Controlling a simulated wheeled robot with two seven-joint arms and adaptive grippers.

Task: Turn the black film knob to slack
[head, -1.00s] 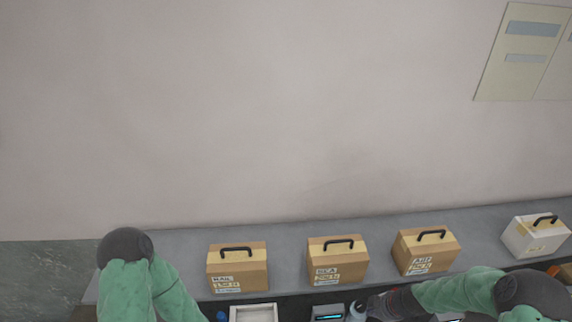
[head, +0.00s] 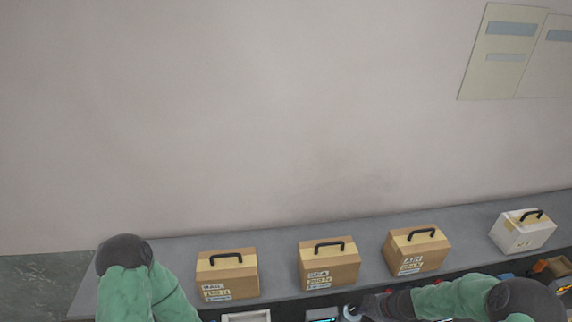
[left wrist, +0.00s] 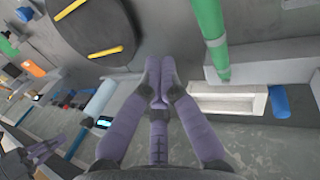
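I cannot make out the black film knob in either view. A pale blue cylinder (left wrist: 101,97) lies beside a small unit with a lit teal screen (left wrist: 103,122) in the left wrist view; its pale end (head: 351,313) shows at the head view's bottom edge. My right gripper (head: 366,307) is right beside that end, its fingertips unclear; it also shows in the left wrist view (left wrist: 45,150), at lower left. My left gripper (left wrist: 158,68) has its fingertips together, with nothing seen between them, above the floor and away from the cylinder. It is out of the head view.
Three brown handled boxes (head: 228,276) and a white one (head: 522,232) stand along the grey shelf (head: 278,238) against the wall. A white tray (left wrist: 228,100) with a blue item (left wrist: 279,101) beside it is right of my left gripper. An orange-brown bin (head: 552,268) sits at far right.

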